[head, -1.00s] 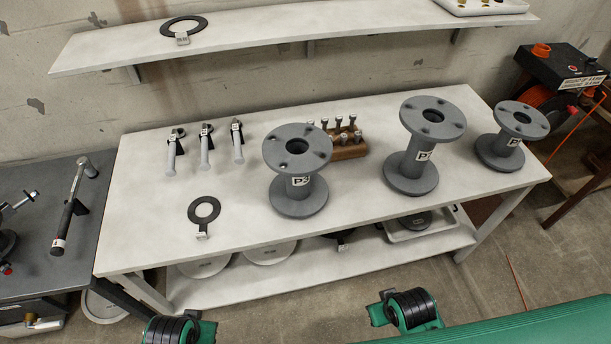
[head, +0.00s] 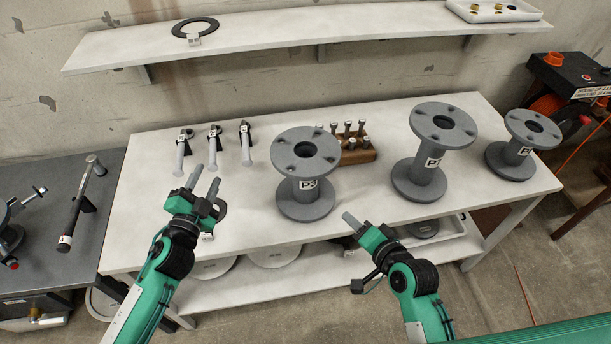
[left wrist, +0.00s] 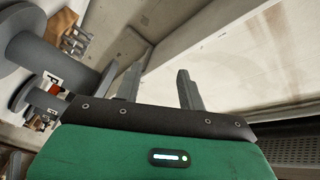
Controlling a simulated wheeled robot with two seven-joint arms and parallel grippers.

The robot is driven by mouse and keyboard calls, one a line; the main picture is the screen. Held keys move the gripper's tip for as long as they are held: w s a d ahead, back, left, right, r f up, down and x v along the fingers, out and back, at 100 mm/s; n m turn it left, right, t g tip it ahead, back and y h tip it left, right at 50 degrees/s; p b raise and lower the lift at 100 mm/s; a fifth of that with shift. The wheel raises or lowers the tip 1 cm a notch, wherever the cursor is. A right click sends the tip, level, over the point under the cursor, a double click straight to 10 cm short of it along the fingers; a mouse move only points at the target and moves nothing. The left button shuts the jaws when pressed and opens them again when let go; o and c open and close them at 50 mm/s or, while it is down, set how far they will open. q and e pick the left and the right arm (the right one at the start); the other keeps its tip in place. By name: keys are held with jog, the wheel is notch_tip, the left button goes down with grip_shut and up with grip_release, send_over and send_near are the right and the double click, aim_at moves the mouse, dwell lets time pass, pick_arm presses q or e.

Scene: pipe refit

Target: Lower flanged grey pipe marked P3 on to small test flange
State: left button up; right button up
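A flanged grey pipe (head: 306,170), its label seeming to read P3, stands upright on the white bench. Two more flanged grey pipes stand to its right, a middle one (head: 432,150) and a right one (head: 517,145); their numbers are hard to read. My left gripper (head: 204,182) is open and empty, left of the P3 pipe; its spread fingers also show in the left wrist view (left wrist: 160,88). My right gripper (head: 350,222) is in front of the bench, right of that pipe and apart from it; only one finger shows clearly. I cannot identify the small test flange for certain.
A dark side bench (head: 75,215) at left holds a long-handled tool (head: 75,208) and a round dark fixture (head: 8,237) cut by the frame edge. A bolt block (head: 357,152) stands behind the pipes. Several small handled tools lie on the white bench (head: 250,215). A wall shelf runs above.

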aim_at(277, 150)
pick_arm(q)
jog(key=w+d+f+m+g+h, duration=0.2)
jog(key=d+m+g+h, duration=0.3)
jog(key=m, duration=0.9)
jog(key=shift+d+f+g+h, duration=0.3)
jog(key=shift+g+h, duration=1)
jog(key=shift+h, duration=1.1)
pick_arm(e)
jog(key=w+d+r+m+t+h, duration=0.1)
jog(key=w+r+m+t, duration=0.3)
jog(key=w+m, duration=0.3)
jog(key=shift+d+r+m+t, duration=0.15)
jog(key=shift+r+m+t, duration=0.25)
jog(key=shift+t, duration=0.2)
pick_arm(q)
jog(key=shift+d+r, duration=0.1)
jog(key=shift+r, duration=0.05)
jog(key=x, duration=1.3)
jog(key=shift+w+d, duration=0.25)
jog(key=shift+d, duration=0.1)
pick_arm(e)
jog(key=x, duration=1.4)
pick_arm(q)
grip_shut()
pick_arm(e)
jog(key=shift+f, duration=0.1)
grip_shut()
